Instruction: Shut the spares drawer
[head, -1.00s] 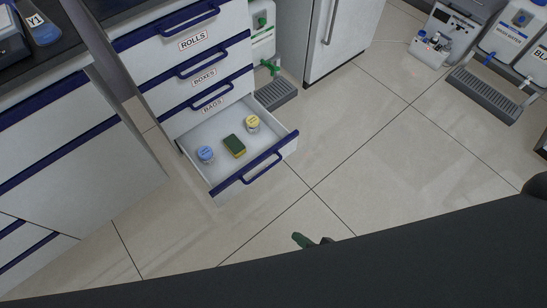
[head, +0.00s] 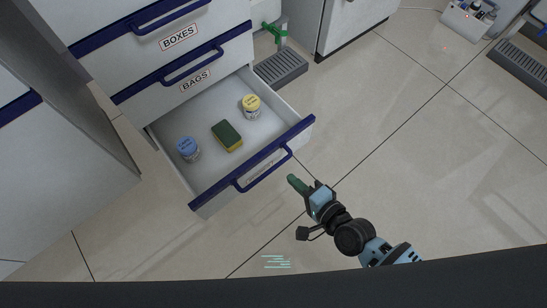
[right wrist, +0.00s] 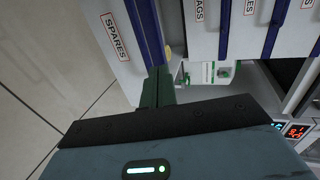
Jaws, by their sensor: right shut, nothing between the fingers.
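The spares drawer (head: 270,160) is the lowest drawer of the white cabinet and stands pulled out, with a blue edge and a blue bar handle on its front. It holds a blue-lidded jar (head: 187,148), a green and yellow sponge (head: 227,136) and a yellow-lidded jar (head: 251,106). My right gripper (head: 292,181) is shut and empty, just in front of the drawer's handle side. In the right wrist view its green fingers (right wrist: 157,88) are together close to the drawer front (right wrist: 118,42) labelled SPARES; contact cannot be told. My left gripper is not in view.
A grey grate (head: 281,69) lies on the floor right of the cabinet.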

